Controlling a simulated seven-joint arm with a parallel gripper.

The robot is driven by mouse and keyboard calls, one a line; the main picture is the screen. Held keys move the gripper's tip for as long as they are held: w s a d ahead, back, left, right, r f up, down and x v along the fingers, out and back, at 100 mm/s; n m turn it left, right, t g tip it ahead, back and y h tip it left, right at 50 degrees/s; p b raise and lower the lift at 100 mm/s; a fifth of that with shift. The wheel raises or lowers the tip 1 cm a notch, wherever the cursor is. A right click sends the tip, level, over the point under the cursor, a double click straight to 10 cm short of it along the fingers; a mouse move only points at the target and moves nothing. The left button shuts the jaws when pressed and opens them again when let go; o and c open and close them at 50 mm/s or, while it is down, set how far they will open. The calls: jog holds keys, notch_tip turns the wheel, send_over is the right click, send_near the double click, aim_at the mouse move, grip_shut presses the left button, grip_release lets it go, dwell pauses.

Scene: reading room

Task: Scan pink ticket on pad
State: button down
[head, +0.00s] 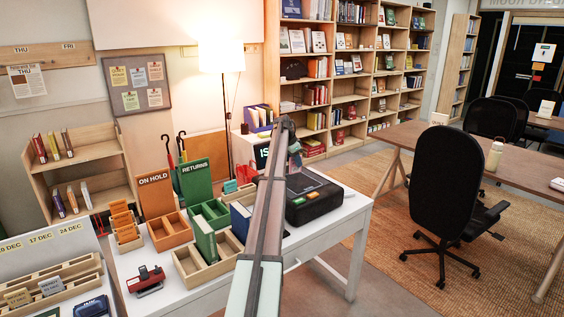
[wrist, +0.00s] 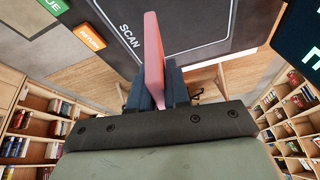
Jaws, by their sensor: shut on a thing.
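The pink ticket (wrist: 154,58) stands upright on edge between the dark fingers of my gripper (wrist: 158,88) in the wrist view. My gripper is shut on it, and the ticket extends beyond the fingertips over the grey scan pad (wrist: 195,28), beside the white word SCAN. I cannot tell whether the ticket touches the pad. In the head view the pad belongs to a black desk machine (head: 312,203) with coloured buttons. My arm crosses in front of the machine's left part, and the ticket cannot be made out there.
A screen (head: 262,155) stands behind the machine. On the white desk (head: 325,236), left of my arm, are a green RETURNS holder (head: 196,180), an orange ON HOLD holder (head: 155,193), wooden trays and a red stamp-like tool (head: 146,281). The desk's right front is clear.

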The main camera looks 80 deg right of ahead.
aim_at(296, 172)
jog(key=shift+w+a+n, duration=0.1)
jog(key=shift+w+n, duration=0.1)
jog(key=shift+n, duration=0.1)
jog(key=shift+w+d+n, duration=0.1)
jog(key=shift+d+n, duration=0.1)
jog(key=shift+n, duration=0.5)
jog(key=shift+f, duration=0.15)
jog(key=shift+f, duration=2.75)
